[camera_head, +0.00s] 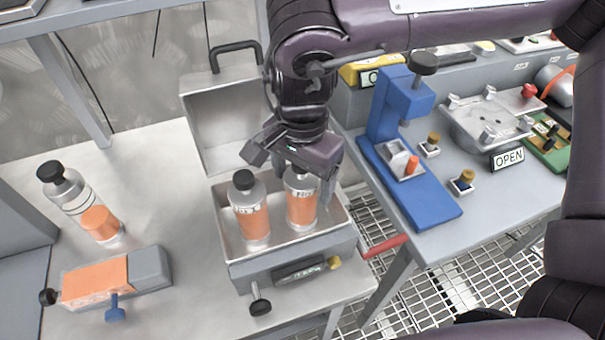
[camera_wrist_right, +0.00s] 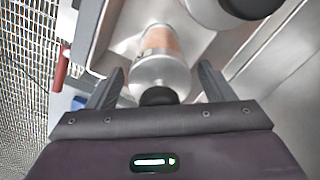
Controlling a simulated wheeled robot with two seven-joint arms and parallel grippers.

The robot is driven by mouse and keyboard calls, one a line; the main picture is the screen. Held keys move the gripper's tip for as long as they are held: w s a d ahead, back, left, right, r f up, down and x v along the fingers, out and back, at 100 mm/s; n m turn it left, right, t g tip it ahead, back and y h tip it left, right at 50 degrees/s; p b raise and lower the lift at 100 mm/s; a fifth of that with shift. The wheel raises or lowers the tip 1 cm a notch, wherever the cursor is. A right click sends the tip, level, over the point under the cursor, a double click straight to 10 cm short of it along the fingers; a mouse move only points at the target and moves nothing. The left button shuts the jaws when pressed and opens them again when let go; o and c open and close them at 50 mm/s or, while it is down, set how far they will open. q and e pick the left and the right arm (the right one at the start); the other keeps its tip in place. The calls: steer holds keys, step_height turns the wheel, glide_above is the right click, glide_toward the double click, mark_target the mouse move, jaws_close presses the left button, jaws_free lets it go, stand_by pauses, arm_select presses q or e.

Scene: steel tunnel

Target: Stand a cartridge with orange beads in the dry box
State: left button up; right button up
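The open dry box (camera_head: 240,272) is a grey metal case on the left bench, its lid (camera_head: 207,120) raised. Two cartridges with orange beads and black caps stand inside it: a left one (camera_head: 252,222) and a right one (camera_head: 301,207). My right gripper (camera_head: 294,180) is over the right cartridge. In the right wrist view the fingers (camera_wrist_right: 160,82) are spread on either side of that cartridge (camera_wrist_right: 160,60), with gaps, so it is open. My left gripper is not in view.
A grey block with an orange top (camera_head: 95,282) and a blue knob lies front left. A blue press (camera_head: 412,185), an OPEN sign (camera_head: 507,158) and other devices occupy the right bench. A gap over grating with a red handle (camera_head: 385,246) separates the benches. Bench left of the box is partly clear.

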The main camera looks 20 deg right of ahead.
steer(key=shift+r, duration=0.2)
step_height(320, 180, up, 11)
steer(key=shift+f+p, duration=0.15)
steer(key=shift+p, duration=1)
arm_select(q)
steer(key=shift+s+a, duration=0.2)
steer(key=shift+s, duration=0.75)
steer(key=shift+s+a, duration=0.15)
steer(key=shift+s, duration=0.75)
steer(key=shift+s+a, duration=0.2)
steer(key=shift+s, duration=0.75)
arm_select(e)
steer(key=shift+r, duration=0.6)
